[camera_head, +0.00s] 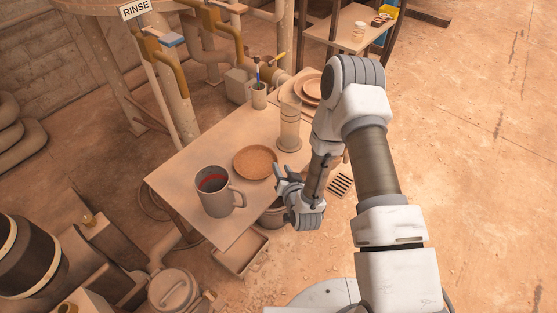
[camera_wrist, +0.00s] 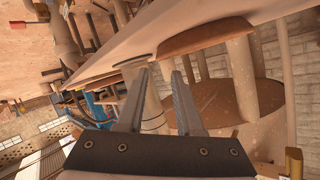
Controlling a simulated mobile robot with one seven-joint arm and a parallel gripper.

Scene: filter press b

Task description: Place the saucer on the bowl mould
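A round brown dish (camera_head: 254,162), which looks like the saucer, lies flat near the middle of the table; it shows edge-on in the wrist view (camera_wrist: 205,38). I cannot tell for sure which thing is the bowl mould; round stacked shapes (camera_head: 308,88) at the table's far end may include it. My gripper (camera_head: 284,174) is beside the table's right edge, right of the dish and apart from it. In the wrist view its two fingers (camera_wrist: 161,80) are spread, with nothing between them.
A grey mug (camera_head: 214,191) with red inside stands at the table's near left. A tall pale cylinder (camera_head: 290,128) stands behind the dish, and it shows beyond my fingers in the wrist view (camera_wrist: 152,112). A brush cup (camera_head: 259,96) stands farther back. The table (camera_head: 190,150) is clear at left.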

